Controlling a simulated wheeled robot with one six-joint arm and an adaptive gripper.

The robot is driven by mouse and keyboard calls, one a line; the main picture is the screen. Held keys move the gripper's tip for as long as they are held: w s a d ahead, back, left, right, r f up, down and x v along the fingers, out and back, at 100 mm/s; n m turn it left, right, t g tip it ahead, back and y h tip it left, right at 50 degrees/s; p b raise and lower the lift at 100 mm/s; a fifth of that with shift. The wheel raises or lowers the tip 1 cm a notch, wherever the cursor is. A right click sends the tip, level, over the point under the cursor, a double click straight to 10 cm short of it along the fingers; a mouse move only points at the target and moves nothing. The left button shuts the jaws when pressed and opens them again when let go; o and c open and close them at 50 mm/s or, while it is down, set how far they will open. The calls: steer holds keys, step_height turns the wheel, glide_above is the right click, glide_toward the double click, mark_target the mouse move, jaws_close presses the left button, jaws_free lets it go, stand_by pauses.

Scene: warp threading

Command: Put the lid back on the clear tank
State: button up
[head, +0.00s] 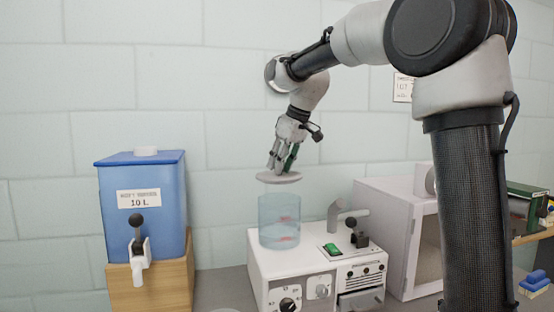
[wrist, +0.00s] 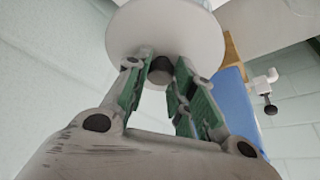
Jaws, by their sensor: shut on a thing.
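The clear tank (head: 279,222) is a bluish see-through cylinder with red marks, standing upright on a white machine. The lid (head: 277,178) is a pale round disc, held roughly level a little above the tank's open top, with a gap between them. My gripper (head: 276,168) is above the lid, shut on its knob. In the wrist view the lid (wrist: 195,35) shows as a white disc beyond the green-padded fingers, with the dark knob (wrist: 162,70) between the fingertips of my gripper (wrist: 160,72). The tank is hard to make out in the wrist view.
The white machine (head: 262,262) has dials, a green switch and a dark lever right of the tank. A blue 10 L container (head: 170,215) with a tap stands on a wooden block (head: 178,285) at the left. A white open-fronted box (head: 392,200) stands at the right.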

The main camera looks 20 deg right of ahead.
mark_target(283, 175)
steer(key=shift+f, duration=2.55)
steer(key=shift+f, duration=0.15)
steer(key=o, duration=1.6)
steer(key=shift+r, duration=3.5)
jaws_close()
